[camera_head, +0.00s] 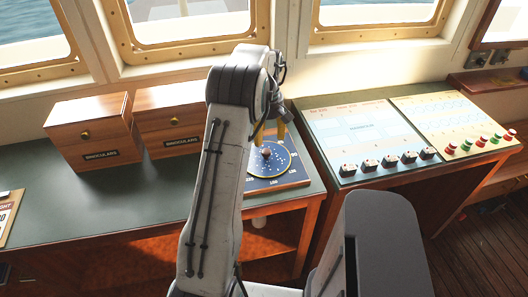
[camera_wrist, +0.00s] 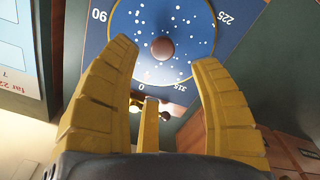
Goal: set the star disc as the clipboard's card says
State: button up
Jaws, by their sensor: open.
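The star disc (camera_wrist: 185,22) is dark blue with white dots and has a round brown knob (camera_wrist: 162,48) at its middle. Numbers around it include 90, 0, 315 and 225. In the head view the disc (camera_head: 285,160) lies on a blue board on the green desk, partly hidden by my arm. My gripper (camera_wrist: 166,57) is open, its yellow fingers spread on either side of the knob in the wrist view; I cannot tell whether they touch it. In the head view my gripper (camera_head: 270,130) is above the disc. The clipboard (camera_head: 9,212) is cut off at the left edge; its card is unreadable.
Two wooden binoculars boxes (camera_head: 95,132) (camera_head: 178,120) stand on the desk (camera_head: 110,190) left of my arm. A sloped console (camera_head: 365,125) with several black knobs and coloured buttons stands on the right. Windows are behind. The desk front left of my arm is clear.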

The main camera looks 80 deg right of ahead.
aim_at(266, 151)
jog(key=shift+w+a+n, duration=0.15)
jog(key=shift+a+n, duration=0.05)
jog(key=shift+n, duration=0.3)
jog(key=shift+f, duration=0.35)
jog(key=shift+f+p, duration=0.6)
jog(key=shift+f, duration=2.7)
jog(key=shift+o, duration=0.2)
grip_shut()
